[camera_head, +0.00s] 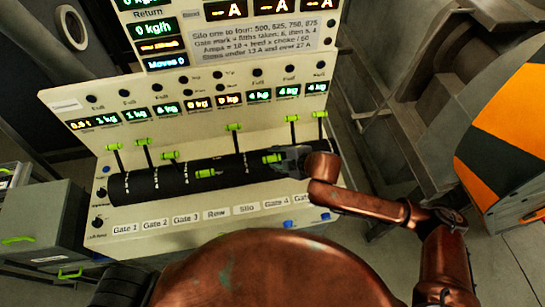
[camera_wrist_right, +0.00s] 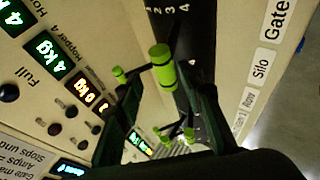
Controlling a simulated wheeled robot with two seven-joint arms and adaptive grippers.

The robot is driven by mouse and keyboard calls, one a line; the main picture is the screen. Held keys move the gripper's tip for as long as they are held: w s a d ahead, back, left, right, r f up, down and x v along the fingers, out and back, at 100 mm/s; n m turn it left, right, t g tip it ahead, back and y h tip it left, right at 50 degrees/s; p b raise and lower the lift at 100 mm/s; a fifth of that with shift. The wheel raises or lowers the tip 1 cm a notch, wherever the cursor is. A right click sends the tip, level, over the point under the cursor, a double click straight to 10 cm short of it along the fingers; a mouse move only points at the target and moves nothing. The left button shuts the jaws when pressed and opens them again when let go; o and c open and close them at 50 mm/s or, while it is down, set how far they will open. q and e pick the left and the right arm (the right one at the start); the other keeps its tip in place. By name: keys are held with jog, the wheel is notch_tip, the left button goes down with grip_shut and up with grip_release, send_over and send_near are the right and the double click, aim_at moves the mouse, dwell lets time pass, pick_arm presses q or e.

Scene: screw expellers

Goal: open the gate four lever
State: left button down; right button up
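The gate four lever has a bright green handle (camera_head: 271,158) on the black slotted drum, above the "Gate 4" label (camera_head: 277,203). It stands lower than the levers at its right. In the right wrist view its handle (camera_wrist_right: 162,68) is in the middle, between the two dark fingers. My right gripper (camera_head: 282,158) reaches it from the right and partly covers it in the head view. In the right wrist view the fingers (camera_wrist_right: 165,100) are spread either side of the handle with gaps showing. Contact cannot be made out. My left gripper is not in view.
Neighbouring green levers stand close: the silo lever (camera_head: 233,127) at the left, another lever (camera_head: 292,118) at the right. The panel (camera_head: 150,85) with knobs and displays rises behind. A grey cabinet (camera_head: 45,220) stands left, and orange-black striped machinery (camera_head: 505,125) right.

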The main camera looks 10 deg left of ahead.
jog(key=v, duration=0.5)
jog(key=shift+s+d, duration=0.1)
jog(key=shift+d, duration=0.05)
